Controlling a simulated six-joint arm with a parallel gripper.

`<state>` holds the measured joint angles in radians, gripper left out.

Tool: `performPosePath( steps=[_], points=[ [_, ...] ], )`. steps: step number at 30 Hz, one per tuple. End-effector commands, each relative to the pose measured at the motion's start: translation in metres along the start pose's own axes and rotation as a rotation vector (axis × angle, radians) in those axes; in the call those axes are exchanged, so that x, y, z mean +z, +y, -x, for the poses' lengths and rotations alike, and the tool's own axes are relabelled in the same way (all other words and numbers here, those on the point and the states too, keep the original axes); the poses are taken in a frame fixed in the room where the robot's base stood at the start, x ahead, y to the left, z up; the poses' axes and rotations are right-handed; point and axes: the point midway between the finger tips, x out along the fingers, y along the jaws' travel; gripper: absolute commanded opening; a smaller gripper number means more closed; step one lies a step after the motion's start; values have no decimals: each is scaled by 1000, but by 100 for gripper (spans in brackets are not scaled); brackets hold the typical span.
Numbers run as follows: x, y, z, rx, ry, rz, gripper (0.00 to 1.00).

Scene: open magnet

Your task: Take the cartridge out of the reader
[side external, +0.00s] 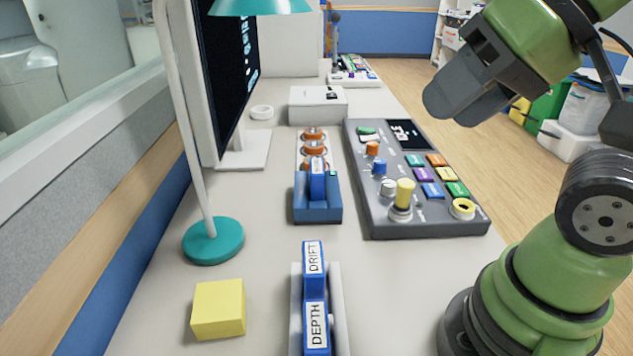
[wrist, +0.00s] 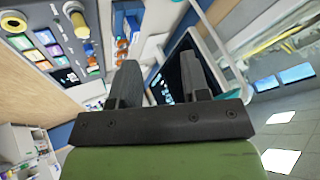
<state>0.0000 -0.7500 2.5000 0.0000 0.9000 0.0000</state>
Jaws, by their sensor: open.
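The reader (side external: 319,213) is a blue block on the desk in the middle of the side view. A blue cartridge (side external: 317,186) stands upright in its slot, its label too small to read. My gripper (side external: 455,108) is high up at the upper right, well apart from the reader and above the right edge of the desk. In the wrist view my gripper (wrist: 158,77) has its two dark fingers spread with nothing held between them.
A white rack (side external: 338,315) holds blue cartridges marked DRIFT (side external: 313,257) and DEPTH (side external: 317,325). A yellow block (side external: 218,309), teal lamp base (side external: 212,241) and monitor stand (side external: 243,150) are left. A control panel (side external: 380,215) with raised knobs is right of the reader.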

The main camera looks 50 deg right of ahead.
Motion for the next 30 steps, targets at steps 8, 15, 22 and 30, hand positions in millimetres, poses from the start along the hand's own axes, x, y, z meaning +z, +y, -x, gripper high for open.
performPosePath(
  steps=[8,15,22,30],
  points=[
    [0,0,0,0,0,0,43],
    [0,0,0,0,0,0,62],
    [-5,0,-2,13,-5,-9,62],
    [-65,6,-39,189,-47,-118,62]
  ],
)
